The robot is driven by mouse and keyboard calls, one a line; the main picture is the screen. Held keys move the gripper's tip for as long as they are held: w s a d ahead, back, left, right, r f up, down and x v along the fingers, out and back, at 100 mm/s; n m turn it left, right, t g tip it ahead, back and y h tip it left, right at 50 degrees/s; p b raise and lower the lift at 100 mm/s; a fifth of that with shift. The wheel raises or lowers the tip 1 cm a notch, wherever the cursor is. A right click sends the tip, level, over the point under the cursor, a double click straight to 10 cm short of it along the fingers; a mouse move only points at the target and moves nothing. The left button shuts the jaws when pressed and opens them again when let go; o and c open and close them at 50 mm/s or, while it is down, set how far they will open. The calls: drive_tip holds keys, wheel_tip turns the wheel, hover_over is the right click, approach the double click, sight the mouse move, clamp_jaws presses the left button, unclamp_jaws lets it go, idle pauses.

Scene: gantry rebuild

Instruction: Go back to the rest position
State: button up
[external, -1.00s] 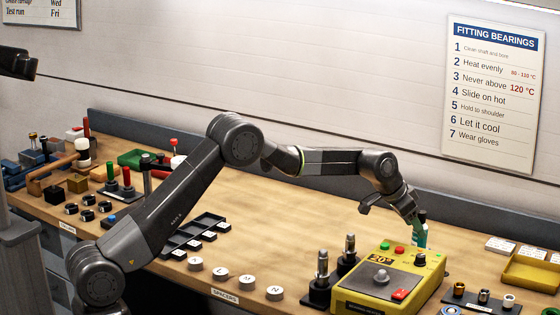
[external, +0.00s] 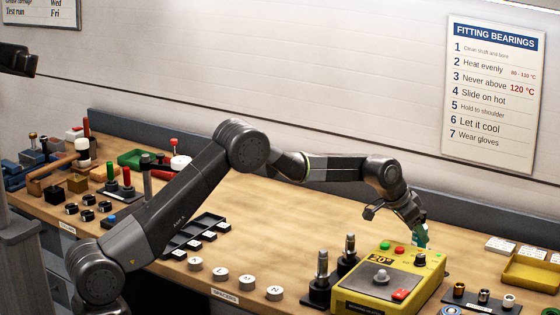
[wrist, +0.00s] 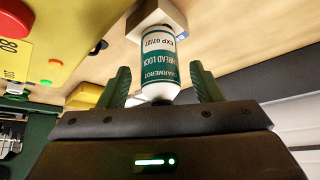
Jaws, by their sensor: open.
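My gripper (external: 419,231) is low behind the yellow heater box at the right of the bench in the external view. The wrist view shows its two green fingers (wrist: 163,82) open, one on each side of a white bottle with a teal thread lock label (wrist: 160,60). Gaps show between the fingers and the bottle, which is not gripped. A pale block (wrist: 157,15) is at the bottle's far end. In the external view the fingers and bottle overlap, so they are hard to tell apart. My arm is stretched out across the bench.
The yellow heater box (external: 380,298) stands close in front of my gripper. A yellow tray (external: 530,272) is to its right. Two dark stands with metal posts (external: 322,283) are left of the box. A black compartment tray (external: 207,224) lies beneath my arm. The bench middle is clear.

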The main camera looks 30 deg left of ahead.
drive_tip(key=b+v, duration=0.2)
drive_tip(key=v, duration=0.9)
drive_tip(key=p+x, duration=0.2)
drive_tip(key=x, duration=1)
drive_tip(key=shift+p, duration=0.3)
wheel_tip(320, 180, up, 10)
drive_tip(key=shift+r+b, duration=0.1)
drive_tip(key=shift+b, duration=0.8)
drive_tip(key=w+a+f+n+y, duration=0.1)
drive_tip(key=w+a+n, duration=0.1)
drive_tip(key=w+a, duration=0.5)
drive_tip(key=w+a+f+n+t+y+p, duration=0.15)
drive_tip(key=w+a, duration=0.25)
drive_tip(key=a, duration=0.6)
drive_tip(key=w+a+f+n+y, duration=0.1)
drive_tip(key=w+a+n, duration=0.1)
drive_tip(key=w+a, duration=0.5)
drive_tip(key=shift+h, duration=0.25)
drive_tip(key=f, duration=0.3)
drive_tip(key=s+a+f, duration=0.1)
drive_tip(key=f, duration=0.2)
drive_tip(key=s+f+p, duration=0.1)
drive_tip(key=f, duration=0.3)
drive_tip(key=shift+s+a, duration=0.1)
drive_tip(key=shift+a, duration=0.2)
drive_tip(key=shift+s+r, duration=0.1)
